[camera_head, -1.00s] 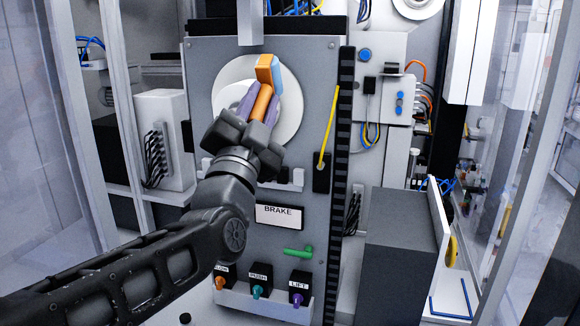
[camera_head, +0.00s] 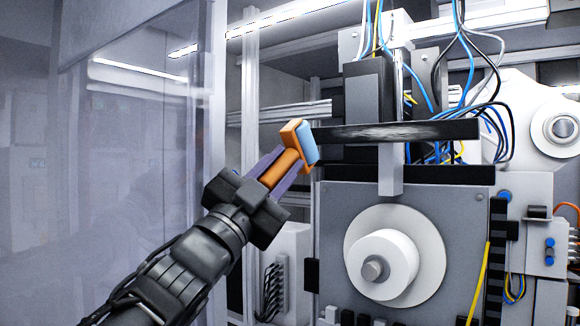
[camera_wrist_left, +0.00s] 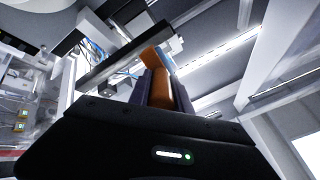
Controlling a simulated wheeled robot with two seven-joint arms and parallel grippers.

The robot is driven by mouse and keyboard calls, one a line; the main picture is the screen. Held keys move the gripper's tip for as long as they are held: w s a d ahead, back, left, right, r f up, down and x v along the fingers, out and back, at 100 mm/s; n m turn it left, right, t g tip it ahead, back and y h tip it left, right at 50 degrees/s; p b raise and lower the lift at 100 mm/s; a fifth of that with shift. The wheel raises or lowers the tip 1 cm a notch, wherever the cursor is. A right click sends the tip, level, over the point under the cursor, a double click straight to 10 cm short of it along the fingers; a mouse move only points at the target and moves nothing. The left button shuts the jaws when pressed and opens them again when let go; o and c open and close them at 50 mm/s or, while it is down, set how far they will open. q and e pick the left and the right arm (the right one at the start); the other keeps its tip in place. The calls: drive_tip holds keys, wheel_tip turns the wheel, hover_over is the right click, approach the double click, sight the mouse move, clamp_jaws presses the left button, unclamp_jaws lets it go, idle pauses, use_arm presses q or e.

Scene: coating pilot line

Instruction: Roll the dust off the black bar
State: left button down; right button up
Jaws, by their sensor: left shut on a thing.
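The black bar (camera_head: 410,133) runs level across the upper middle of the head view, with a pale dusty streak along its front face. It also shows in the left wrist view (camera_wrist_left: 112,57). My left gripper (camera_head: 282,171) is shut on the orange handle of a roller (camera_head: 288,160), with its purple fingers on either side. The roller's pale blue cylinder (camera_head: 308,143) is at the bar's left end; I cannot tell whether they touch. The left wrist view shows the orange roller (camera_wrist_left: 158,88) between the fingers. My right gripper is not in view.
Below the bar stands a grey panel (camera_head: 337,235) with a white reel (camera_head: 425,250). Blue and black cables (camera_head: 470,50) hang behind the bar. A clear panel (camera_head: 140,150) stands at left.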

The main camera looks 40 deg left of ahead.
sight(303, 174)
use_arm(q)
drive_tip(key=shift+w, duration=0.2)
drive_tip(key=shift+w, duration=0.95)
drive_tip(key=shift+w+a+p, duration=0.1)
drive_tip(key=shift+w+p, duration=0.45)
drive_tip(key=shift+w, duration=1.35)
drive_tip(key=shift+w, duration=0.7)
drive_tip(key=d+b, duration=0.3)
drive_tip(key=shift+d, duration=0.3)
